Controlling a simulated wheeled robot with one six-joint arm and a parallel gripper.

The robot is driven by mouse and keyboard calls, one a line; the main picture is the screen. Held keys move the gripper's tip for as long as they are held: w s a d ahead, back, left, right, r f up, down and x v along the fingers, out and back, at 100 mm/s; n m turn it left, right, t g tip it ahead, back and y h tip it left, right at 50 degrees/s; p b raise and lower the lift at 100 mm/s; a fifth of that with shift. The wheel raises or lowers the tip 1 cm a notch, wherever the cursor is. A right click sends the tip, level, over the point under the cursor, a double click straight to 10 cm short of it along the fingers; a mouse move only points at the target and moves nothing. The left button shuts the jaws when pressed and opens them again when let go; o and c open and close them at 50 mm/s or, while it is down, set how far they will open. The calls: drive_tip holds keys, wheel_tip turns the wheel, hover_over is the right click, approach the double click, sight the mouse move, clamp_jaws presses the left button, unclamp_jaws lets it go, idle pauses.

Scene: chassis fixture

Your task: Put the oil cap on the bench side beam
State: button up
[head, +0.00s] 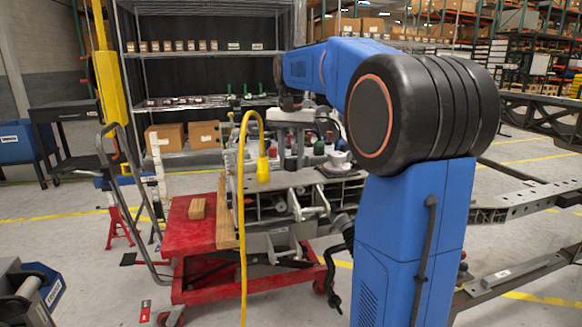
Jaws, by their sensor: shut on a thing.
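My gripper (291,146) hangs from the end of my blue arm, pointing down over the grey metal bench (268,183) near the picture's middle. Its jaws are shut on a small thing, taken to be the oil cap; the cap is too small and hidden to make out. The bench carries several small parts beneath and behind my gripper. I cannot tell which of these is the bench side beam.
A yellow hooked pole (241,215) stands in front of the bench. A grey chassis rail (530,203) stretches off right. Wire shelves stand behind.

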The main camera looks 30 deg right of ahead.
sight(291, 158)
drive_tip(key=shift+f, duration=1.15)
drive_tip(key=shift+f, duration=0.1)
drive_tip(key=o, duration=1.2)
drive_tip(key=shift+c, duration=0.2)
wheel_tip(291, 158, up, 12)
drive_tip(key=shift+r, duration=0.1)
